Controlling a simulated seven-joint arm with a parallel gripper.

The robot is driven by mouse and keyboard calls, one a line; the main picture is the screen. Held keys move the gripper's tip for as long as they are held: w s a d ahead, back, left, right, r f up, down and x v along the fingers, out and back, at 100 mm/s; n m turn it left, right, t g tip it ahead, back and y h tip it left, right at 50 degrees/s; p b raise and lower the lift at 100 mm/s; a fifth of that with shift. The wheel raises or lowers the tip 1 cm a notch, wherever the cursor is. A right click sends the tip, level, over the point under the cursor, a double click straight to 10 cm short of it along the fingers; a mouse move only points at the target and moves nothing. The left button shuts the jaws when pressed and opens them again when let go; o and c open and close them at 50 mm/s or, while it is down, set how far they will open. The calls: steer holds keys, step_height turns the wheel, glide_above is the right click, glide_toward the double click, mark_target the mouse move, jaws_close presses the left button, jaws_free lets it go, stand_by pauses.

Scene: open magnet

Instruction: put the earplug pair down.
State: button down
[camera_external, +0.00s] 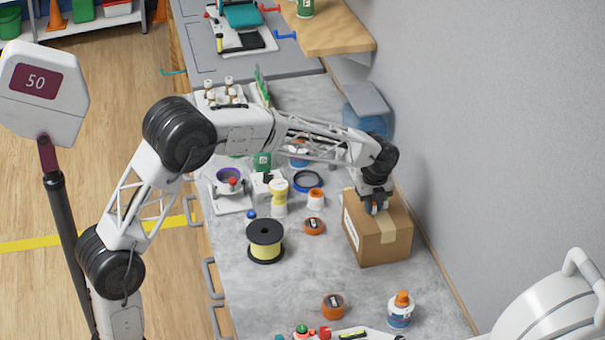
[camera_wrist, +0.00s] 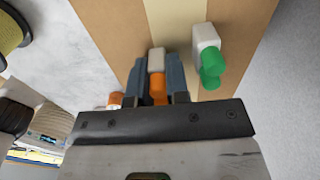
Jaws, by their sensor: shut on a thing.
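My gripper (camera_external: 376,207) is over the top of a cardboard box (camera_external: 385,245). In the wrist view my gripper (camera_wrist: 157,75) is shut on a small white piece with an orange end (camera_wrist: 158,88), which appears to be part of the earplug pair. A white piece with a green end (camera_wrist: 207,50) shows just right of the fingers, over the box top. I cannot tell whether the two pieces are joined. I cannot tell whether the held piece touches the box. In the external view the fingers and arm mostly hide these pieces.
A black spool with yellow winding (camera_external: 265,240), orange rolls (camera_external: 333,305) and a glue bottle (camera_external: 401,310) stand on the grey bench (camera_external: 300,275). A blue ring (camera_external: 307,181) lies left of the box. The wall (camera_external: 480,130) is close on the right.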

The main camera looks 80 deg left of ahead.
steer(key=shift+f, duration=0.1)
steer(key=c, duration=1.4)
jaws_free()
step_height(320, 180, up, 12)
steer(key=shift+r, duration=0.15)
